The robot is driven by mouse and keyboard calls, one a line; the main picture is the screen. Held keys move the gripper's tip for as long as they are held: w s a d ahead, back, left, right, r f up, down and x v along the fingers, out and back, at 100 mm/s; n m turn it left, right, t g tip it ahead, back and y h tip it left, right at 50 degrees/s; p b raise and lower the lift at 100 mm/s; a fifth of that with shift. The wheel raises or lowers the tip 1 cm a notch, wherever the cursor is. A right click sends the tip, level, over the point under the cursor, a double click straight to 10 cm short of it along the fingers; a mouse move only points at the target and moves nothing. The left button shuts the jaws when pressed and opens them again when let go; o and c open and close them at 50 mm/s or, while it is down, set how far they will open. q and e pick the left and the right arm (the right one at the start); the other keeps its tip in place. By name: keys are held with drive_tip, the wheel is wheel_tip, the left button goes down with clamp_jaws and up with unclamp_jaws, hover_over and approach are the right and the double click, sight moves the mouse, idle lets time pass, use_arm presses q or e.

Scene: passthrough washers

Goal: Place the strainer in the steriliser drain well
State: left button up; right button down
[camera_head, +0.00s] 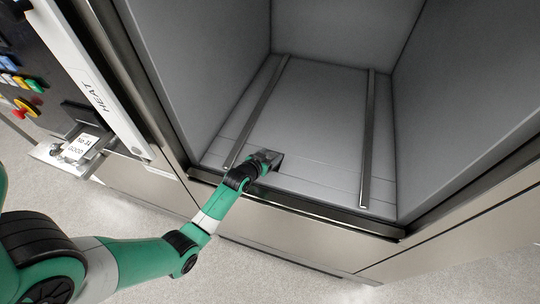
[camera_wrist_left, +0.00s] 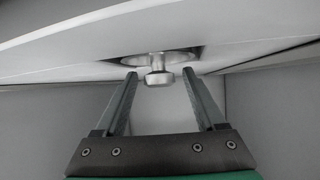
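The steriliser chamber (camera_head: 310,105) stands open in the head view. My left gripper (camera_head: 268,158) is at the front left of its floor, by the sill. In the left wrist view my left gripper (camera_wrist_left: 161,75) is open, with its fingertips apart. A small metal knob (camera_wrist_left: 159,77) on a short stem, probably the strainer's handle, shows between the fingertips, with gaps on both sides. Behind it is a recess (camera_wrist_left: 195,56) in a pale surface, likely the drain well. A round metal part, perhaps the strainer body, sits in the recess. My right gripper is in neither view.
Two metal rails (camera_head: 368,140) run from front to back along the chamber floor. A dark front sill (camera_head: 300,208) and the side walls bound the opening. The floor between the rails is clear.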

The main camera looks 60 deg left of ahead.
use_arm(q)
drive_tip(key=shift+r+p, duration=0.3)
drive_tip(key=p+v, duration=0.4)
drive_tip(key=v, duration=0.7)
drive_tip(key=shift+s+d+p, duration=0.15)
drive_tip(key=shift+p, duration=0.15)
drive_tip(key=shift+s+d+r, duration=0.1)
drive_tip(key=shift+s+d, duration=0.05)
drive_tip(key=shift+s, duration=0.1)
